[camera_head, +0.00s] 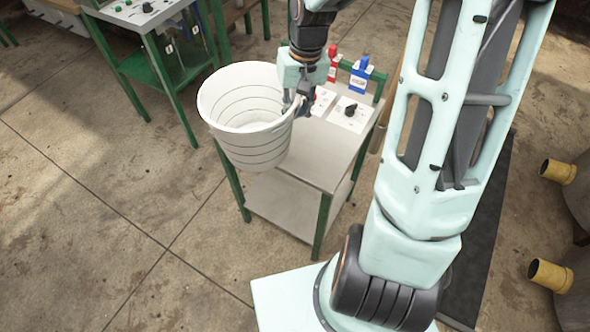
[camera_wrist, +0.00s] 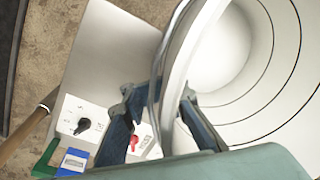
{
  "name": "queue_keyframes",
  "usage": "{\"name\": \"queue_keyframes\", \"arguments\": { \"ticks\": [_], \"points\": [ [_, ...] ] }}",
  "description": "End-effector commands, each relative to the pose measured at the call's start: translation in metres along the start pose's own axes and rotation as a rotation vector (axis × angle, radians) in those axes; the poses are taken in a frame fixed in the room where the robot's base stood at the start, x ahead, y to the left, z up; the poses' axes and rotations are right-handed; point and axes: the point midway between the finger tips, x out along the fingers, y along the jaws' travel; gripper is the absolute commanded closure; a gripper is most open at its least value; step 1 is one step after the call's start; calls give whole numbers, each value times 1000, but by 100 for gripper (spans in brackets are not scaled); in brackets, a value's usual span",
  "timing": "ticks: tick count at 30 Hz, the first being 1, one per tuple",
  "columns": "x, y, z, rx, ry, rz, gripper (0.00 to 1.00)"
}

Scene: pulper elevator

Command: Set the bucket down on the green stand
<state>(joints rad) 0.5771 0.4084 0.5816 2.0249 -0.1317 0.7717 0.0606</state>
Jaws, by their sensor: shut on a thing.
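A white bucket (camera_head: 248,112) with thin dark rings hangs from my gripper (camera_head: 297,103), which is shut on its right rim. The bucket is tilted a little, and its open top faces up toward the camera. In the wrist view the fingers of my gripper (camera_wrist: 160,115) pinch the rim, with the inside of the bucket (camera_wrist: 255,60) at the right. The stand with green legs (camera_head: 325,160) and a pale grey top is below and behind the bucket. The bucket overlaps the stand's left edge in the head view, and I cannot tell whether they touch.
The stand's far end carries a panel with a black knob (camera_head: 350,111), a red switch (camera_head: 332,65) and a blue switch (camera_head: 361,75). A second green-legged stand (camera_head: 150,60) is at the upper left. Yellow-capped pipes (camera_head: 558,171) stick out at the right. Concrete floor (camera_head: 90,200) is clear at the left.

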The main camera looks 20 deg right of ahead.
Motion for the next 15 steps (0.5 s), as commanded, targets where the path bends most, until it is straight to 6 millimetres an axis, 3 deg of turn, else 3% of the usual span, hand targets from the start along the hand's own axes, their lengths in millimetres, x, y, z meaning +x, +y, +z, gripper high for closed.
{"name": "queue_keyframes", "arguments": {
  "ticks": [1, 6, 15],
  "points": [
    [26, 3, 1, 0, -1, -2, 100],
    [58, 6, 1, -2, 2, -3, 100],
    [71, 8, 2, -2, 3, -4, 100]
  ]
}}
